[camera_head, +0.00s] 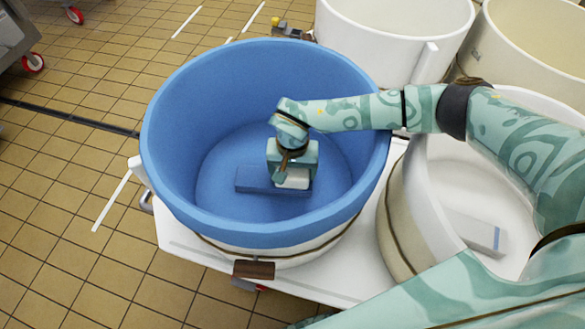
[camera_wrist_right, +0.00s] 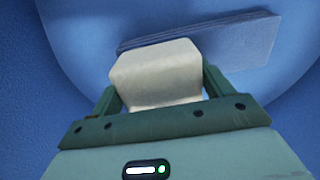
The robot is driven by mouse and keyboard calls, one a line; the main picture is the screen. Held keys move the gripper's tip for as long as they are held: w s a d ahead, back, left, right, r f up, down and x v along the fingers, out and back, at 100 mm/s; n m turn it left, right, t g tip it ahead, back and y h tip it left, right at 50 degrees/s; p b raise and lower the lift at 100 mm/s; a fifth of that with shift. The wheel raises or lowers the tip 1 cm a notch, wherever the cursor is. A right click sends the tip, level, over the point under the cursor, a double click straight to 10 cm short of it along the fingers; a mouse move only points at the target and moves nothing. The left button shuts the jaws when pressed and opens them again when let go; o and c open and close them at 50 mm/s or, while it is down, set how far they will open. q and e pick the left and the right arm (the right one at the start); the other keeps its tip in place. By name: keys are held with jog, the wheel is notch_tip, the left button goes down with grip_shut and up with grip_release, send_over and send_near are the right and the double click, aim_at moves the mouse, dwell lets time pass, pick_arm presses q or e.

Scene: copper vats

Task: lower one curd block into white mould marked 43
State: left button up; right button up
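My right gripper (camera_head: 291,172) reaches down inside a large round vat with a blue interior (camera_head: 225,95). A pale white block (camera_head: 293,183), which looks like a curd block, sits between its fingers. In the right wrist view, the white block (camera_wrist_right: 155,75) fills the gap between the two fingers of my right gripper (camera_wrist_right: 158,82), one on each side. Whether it touches the vat floor is unclear. I can read no 43 on any vessel, so I cannot tell which is the mould. My left gripper is out of view.
A flat blue slab (camera_head: 258,180) lies on the blue vat's floor beside the held block. A white vat (camera_head: 410,205) at right holds a pale block with a blue mark (camera_head: 474,232). More white vats (camera_head: 385,40) stand behind. Tiled floor (camera_head: 75,215) at left is mostly clear.

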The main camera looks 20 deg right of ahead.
jog(key=o, duration=0.3)
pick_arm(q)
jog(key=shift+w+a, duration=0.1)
pick_arm(e)
jog(key=shift+r, duration=0.3)
pick_arm(q)
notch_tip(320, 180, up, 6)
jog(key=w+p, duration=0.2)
jog(key=p, duration=0.4)
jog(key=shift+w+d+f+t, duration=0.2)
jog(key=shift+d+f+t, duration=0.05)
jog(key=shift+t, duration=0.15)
pick_arm(e)
notch_tip(320, 180, up, 16)
jog(key=shift+f, duration=0.1)
pick_arm(q)
jog(key=shift+p, duration=0.3)
